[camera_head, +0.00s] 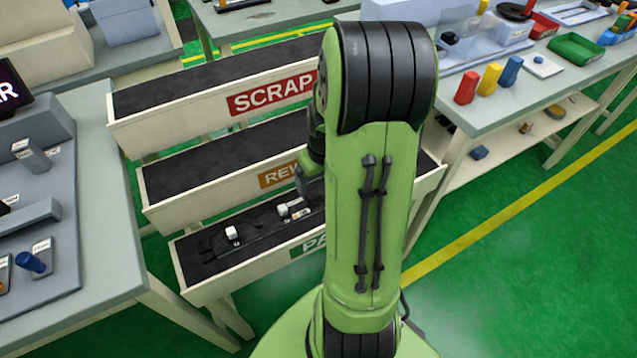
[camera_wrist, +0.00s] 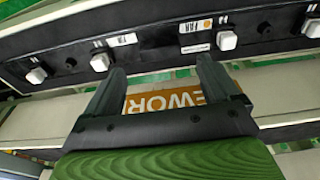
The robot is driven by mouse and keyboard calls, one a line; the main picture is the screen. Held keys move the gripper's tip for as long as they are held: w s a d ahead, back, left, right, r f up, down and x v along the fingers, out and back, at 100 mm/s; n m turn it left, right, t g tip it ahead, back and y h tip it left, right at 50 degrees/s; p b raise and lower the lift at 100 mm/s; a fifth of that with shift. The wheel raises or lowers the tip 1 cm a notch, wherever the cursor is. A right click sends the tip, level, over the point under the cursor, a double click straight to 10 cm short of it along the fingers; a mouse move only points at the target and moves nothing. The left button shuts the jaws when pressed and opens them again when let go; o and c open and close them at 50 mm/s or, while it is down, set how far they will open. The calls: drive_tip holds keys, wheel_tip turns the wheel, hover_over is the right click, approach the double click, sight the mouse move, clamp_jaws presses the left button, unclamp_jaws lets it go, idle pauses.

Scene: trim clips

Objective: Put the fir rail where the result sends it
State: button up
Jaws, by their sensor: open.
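A long dark rail (camera_head: 262,226) with white clips lies in the PASS tray (camera_head: 215,283), the front one of three stepped trays. In the wrist view the dark rail surface (camera_wrist: 155,42) runs across the top, with white square clips, dark holes and small labels. In the head view my arm hides most of the gripper and the rail's right end.
The REWORK tray (camera_head: 205,178) and SCRAP tray (camera_head: 190,92) stand behind and look empty where visible. A bench with a grey fixture (camera_head: 70,245) and a partly cut-off screen (camera_head: 10,90) is at left. Another bench (camera_head: 490,112) with coloured blocks is at right.

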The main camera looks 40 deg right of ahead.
drive_tip(key=s+a+r+n+t+p, duration=0.2)
drive_tip(key=s+a+r, duration=0.1)
drive_tip(key=a+r, duration=1.15)
drive_tip(key=s+a+r+n+t, duration=0.1)
drive_tip(key=s+a+r, duration=0.3)
drive_tip(key=s, duration=0.3)
drive_tip(key=shift+s+a+r+t+y, duration=0.2)
drive_tip(key=shift+a+r+t+y, duration=0.15)
drive_tip(key=shift+a, duration=0.3)
